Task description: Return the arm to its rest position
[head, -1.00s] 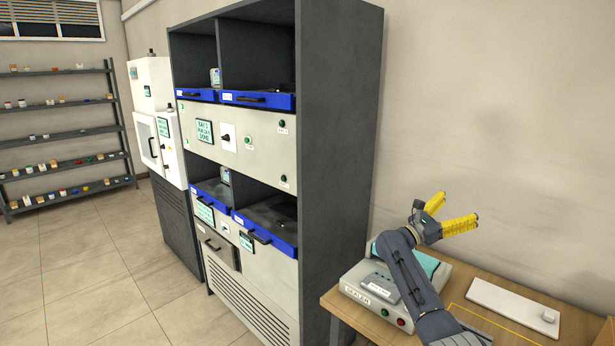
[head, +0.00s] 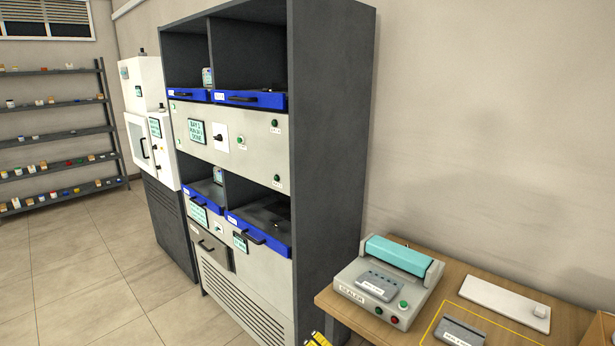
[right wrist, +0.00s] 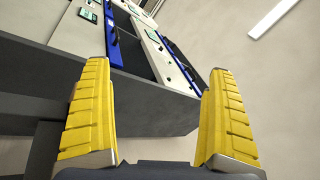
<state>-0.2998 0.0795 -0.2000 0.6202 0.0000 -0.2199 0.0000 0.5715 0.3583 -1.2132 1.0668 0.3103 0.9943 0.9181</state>
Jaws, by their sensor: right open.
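My right gripper shows as yellow ridged fingers in the right wrist view (right wrist: 158,120). The fingers are spread wide and nothing is between them. In the head view only a small yellow tip of it (head: 318,340) shows at the bottom edge, left of the wooden table (head: 455,278); the rest of that arm is out of the picture. My left gripper is not in view.
The dark cabinet (head: 335,150) with blue trays (head: 258,238) stands left of the table. The table holds a sealer (head: 388,282) with a teal bar, a white pad (head: 503,302) and a grey device (head: 460,332). A white machine (head: 150,120) and shelves (head: 60,135) stand farther left.

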